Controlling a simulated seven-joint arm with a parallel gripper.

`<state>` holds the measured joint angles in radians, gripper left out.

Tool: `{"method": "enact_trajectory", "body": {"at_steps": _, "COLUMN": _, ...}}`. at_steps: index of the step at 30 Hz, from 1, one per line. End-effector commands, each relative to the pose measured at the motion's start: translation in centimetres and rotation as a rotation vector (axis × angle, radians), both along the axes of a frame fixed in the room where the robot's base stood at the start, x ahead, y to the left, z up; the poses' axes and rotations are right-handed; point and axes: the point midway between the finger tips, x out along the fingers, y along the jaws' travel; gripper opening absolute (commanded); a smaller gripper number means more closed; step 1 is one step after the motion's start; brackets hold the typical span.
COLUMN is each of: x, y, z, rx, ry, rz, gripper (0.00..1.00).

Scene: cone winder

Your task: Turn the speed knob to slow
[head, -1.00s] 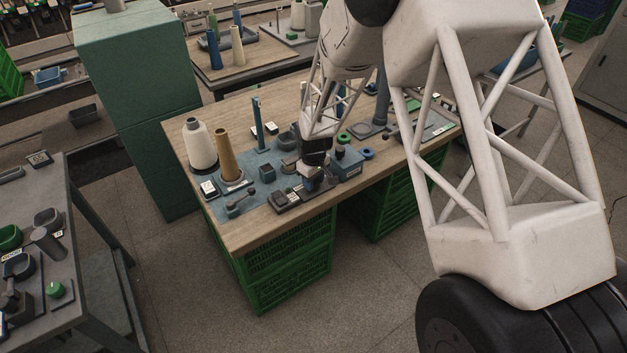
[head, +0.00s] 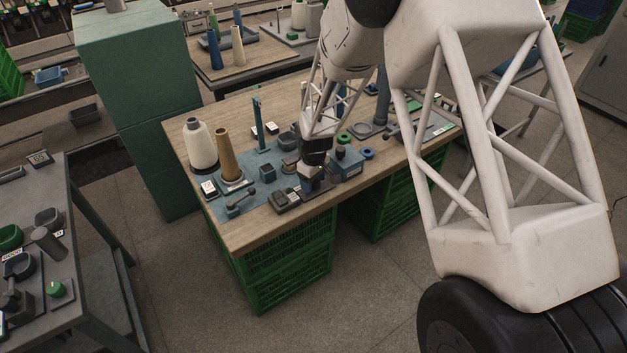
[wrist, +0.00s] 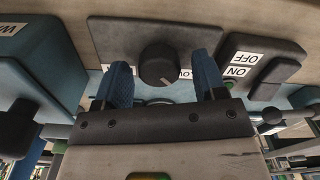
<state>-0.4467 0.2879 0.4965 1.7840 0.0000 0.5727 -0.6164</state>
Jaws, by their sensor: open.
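The speed knob (wrist: 158,64) is a round black knob with a pale pointer line, on a dark grey plate (wrist: 118,35) in the wrist view. My gripper (wrist: 163,78) is open, with one blue fingertip on each side of the knob and visible gaps between. A white label beside the knob is partly hidden by the right fingertip; only a few letters show. In the head view my gripper (head: 311,187) is low over the front edge of the workbench and hides the knob.
A box with ON and OFF labels (wrist: 262,62) stands close right of the knob plate in the wrist view. A blue-grey box (wrist: 35,75) stands at left. In the head view, a white cone (head: 200,147) and a tan cone (head: 228,158) stand on the bench's left.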

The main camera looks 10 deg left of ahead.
Motion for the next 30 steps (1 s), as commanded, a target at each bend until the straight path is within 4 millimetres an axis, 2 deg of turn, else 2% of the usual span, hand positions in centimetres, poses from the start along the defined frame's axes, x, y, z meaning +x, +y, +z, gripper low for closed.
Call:
{"method": "enact_trajectory", "body": {"at_steps": 6, "x": 0.0, "y": 0.0, "z": 0.2, "rx": 0.000, "ry": 0.000, "rz": 0.000, "gripper": 0.65}}
{"method": "enact_trajectory", "body": {"at_steps": 11, "x": 0.0, "y": 0.0, "z": 1.1, "rx": 0.000, "ry": -0.001, "rz": 0.000, "gripper": 0.65}}
{"method": "enact_trajectory", "body": {"at_steps": 24, "x": 0.0, "y": 0.0, "z": 6.3, "rx": 0.001, "ry": -0.002, "rz": 0.000, "gripper": 0.65}}
{"method": "enact_trajectory", "body": {"at_steps": 30, "x": 0.0, "y": 0.0, "z": 7.6, "rx": 0.000, "ry": 0.000, "rz": 0.000, "gripper": 0.65}}
